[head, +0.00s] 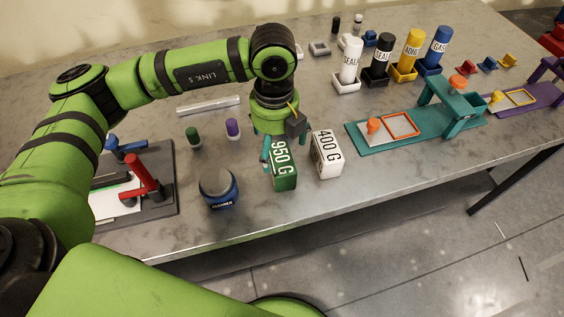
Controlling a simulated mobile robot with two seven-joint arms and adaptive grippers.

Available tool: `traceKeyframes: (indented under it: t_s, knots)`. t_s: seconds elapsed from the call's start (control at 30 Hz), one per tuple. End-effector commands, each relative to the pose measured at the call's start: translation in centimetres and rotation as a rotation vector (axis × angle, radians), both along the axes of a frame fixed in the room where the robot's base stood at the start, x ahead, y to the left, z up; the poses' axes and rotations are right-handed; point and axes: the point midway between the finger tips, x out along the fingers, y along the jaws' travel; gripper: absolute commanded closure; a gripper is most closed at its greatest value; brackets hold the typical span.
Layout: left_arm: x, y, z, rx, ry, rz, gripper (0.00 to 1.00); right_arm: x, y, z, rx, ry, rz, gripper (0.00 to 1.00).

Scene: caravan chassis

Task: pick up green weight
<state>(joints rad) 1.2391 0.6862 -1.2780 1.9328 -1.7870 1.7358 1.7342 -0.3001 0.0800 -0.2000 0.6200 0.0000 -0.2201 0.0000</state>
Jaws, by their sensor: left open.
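The green weight (285,178), marked 950 G, stands on the grey table near its front edge. My left gripper (276,150) points down right at the green weight's top and left side. Its fingers are open, with one finger showing beside the weight's left edge. Part of the weight's back is hidden by the gripper, and I cannot tell whether the fingers touch it. A white weight (327,158), marked 400 G, stands just to the right of the green one. My right gripper is not in view.
A blue round tin (218,190) stands left of the green weight. Green (194,137) and purple (233,129) small cylinders stand behind it. A teal fixture board (375,143) lies to the right. Labelled bottles (411,50) in trays stand at the back right. The table's front edge is close.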

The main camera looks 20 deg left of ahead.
Motion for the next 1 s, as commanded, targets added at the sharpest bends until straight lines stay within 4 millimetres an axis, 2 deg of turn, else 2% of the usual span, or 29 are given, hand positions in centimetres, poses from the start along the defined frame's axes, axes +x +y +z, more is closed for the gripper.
traceKeyframes:
  t_s: [0.2,0.3,0.4,0.6,0.63,0.83,0.87,1.0]
  knots:
    - [-0.3,-0.1,-2.6,-0.001,0.006,-0.002,0.03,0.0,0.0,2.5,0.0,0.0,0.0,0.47]
    - [-0.2,-0.2,-4.2,-0.004,0.005,-0.002,0.03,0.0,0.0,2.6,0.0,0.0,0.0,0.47]
    - [-0.2,-0.2,-4.9,-0.005,0.001,-0.004,0.03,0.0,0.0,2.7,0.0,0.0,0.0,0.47]
    - [-0.2,-0.2,-5.1,-0.006,0.001,-0.005,0.03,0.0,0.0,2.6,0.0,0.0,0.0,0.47]
    - [-0.2,-0.2,-5.1,-0.006,0.001,-0.005,0.07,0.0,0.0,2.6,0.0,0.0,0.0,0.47]
    - [-0.2,-0.2,-5.1,-0.006,0.001,-0.005,0.87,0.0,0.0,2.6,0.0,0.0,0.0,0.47]
    - [-0.2,-0.2,-5.1,-0.006,0.001,-0.005,0.9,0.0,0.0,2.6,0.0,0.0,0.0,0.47]
    - [-0.1,-0.3,-4.9,-0.009,-0.003,-0.005,0.9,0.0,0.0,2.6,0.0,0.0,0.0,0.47]
